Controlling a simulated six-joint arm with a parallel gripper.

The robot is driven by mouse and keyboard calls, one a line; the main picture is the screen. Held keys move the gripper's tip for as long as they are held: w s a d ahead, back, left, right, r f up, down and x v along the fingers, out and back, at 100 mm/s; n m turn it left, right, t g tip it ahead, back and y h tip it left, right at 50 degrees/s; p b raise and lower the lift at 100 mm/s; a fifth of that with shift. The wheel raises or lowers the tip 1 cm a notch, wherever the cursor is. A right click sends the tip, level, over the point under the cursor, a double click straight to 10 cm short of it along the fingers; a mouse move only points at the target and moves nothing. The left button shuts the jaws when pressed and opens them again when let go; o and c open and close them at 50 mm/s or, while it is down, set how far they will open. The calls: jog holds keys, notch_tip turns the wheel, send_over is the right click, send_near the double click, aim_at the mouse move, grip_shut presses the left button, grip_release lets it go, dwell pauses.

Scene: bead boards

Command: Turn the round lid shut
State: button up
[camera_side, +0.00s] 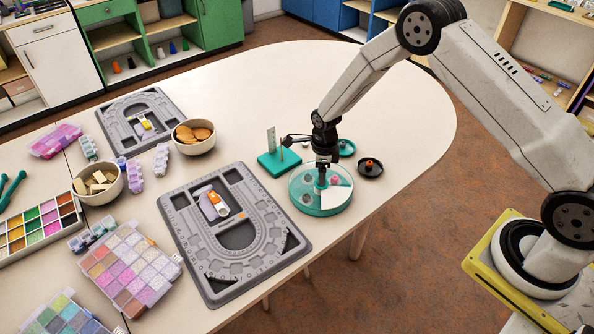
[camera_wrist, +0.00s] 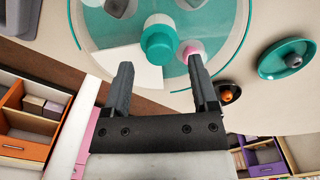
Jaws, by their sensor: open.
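The round lid (camera_side: 309,198) is clear with a teal rim and sits on a shallow round teal box near the table's right side. Its teal centre knob (camera_wrist: 159,42) shows in the wrist view, in front of and between my fingertips. A white wedge-shaped opening or panel (camera_wrist: 128,66) shows in the lid, and small objects lie inside the box under it. My gripper (camera_side: 323,168) points down over the lid's middle in the side view. Its two fingers (camera_wrist: 162,72) are apart with nothing visibly held. Whether they touch the knob cannot be told.
A teal stand (camera_side: 278,163) with an upright ruler-like plate is just behind the box. A black dish (camera_side: 370,168) and a teal dish (camera_side: 346,149) are close by. A grey bead board (camera_side: 205,278) lies left. The table's far right is clear.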

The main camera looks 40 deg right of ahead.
jog(key=shift+r, duration=2.7)
jog(key=shift+s+r+n, duration=0.25)
jog(key=shift+r+n, duration=0.15)
jog(key=s+r+n+t, duration=0.1)
jog(key=s+r+n, duration=0.6)
jog(key=s+n, duration=0.3)
jog(key=s+r+n+t, duration=0.1)
jog(key=s+r+n, duration=0.5)
jog(key=s+n, duration=0.4)
jog(key=shift+s+a+r+n+t, duration=0.2)
jog(key=shift+s+r+n+t, duration=0.15)
jog(key=shift+n, duration=2.65)
jog(key=shift+w, duration=0.1)
